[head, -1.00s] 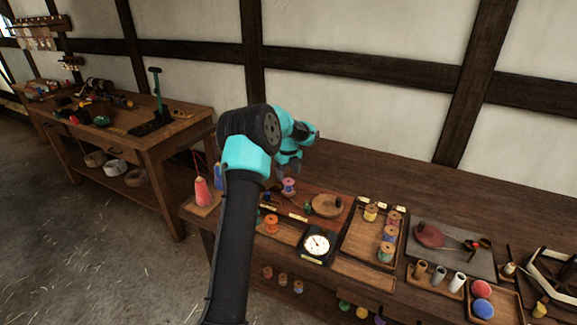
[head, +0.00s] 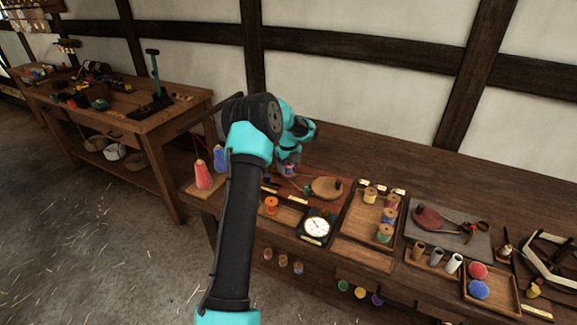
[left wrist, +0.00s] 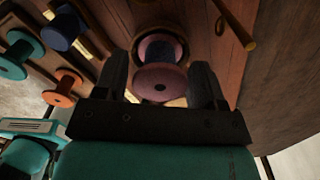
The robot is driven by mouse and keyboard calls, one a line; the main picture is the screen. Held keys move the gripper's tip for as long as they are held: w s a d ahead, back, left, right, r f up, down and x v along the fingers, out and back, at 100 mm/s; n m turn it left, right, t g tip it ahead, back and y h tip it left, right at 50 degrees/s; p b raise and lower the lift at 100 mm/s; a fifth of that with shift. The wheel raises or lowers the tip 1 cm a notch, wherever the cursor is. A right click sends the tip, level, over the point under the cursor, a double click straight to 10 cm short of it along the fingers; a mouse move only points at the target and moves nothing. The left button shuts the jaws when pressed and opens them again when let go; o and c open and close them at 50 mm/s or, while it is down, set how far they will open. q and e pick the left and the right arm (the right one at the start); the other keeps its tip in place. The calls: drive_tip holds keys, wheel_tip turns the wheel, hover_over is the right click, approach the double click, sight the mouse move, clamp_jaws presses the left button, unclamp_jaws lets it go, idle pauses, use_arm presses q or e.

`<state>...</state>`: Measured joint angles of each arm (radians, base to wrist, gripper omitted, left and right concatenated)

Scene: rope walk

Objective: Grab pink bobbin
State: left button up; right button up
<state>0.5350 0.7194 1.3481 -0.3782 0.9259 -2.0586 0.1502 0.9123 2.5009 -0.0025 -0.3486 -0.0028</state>
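The pink bobbin (head: 289,170), with dark purple-blue thread, stands on the bench below my left gripper (head: 289,162). In the head view the gripper partly covers it. In the left wrist view, the pink bobbin (left wrist: 160,82) shows its round pink end between the two dark fingers of my left gripper (left wrist: 160,72). The fingers are spread, one on each side of it. I cannot tell whether either finger touches it. My right gripper is in neither view.
An orange bobbin (head: 271,206) and a dial scale (head: 317,228) stand in front. A pink cone (head: 203,176) and blue cone (head: 219,160) stand left.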

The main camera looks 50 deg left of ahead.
use_arm(q)
drive_tip(key=c, duration=0.5)
drive_tip(key=shift+o, duration=0.2)
drive_tip(key=shift+r, duration=4.05)
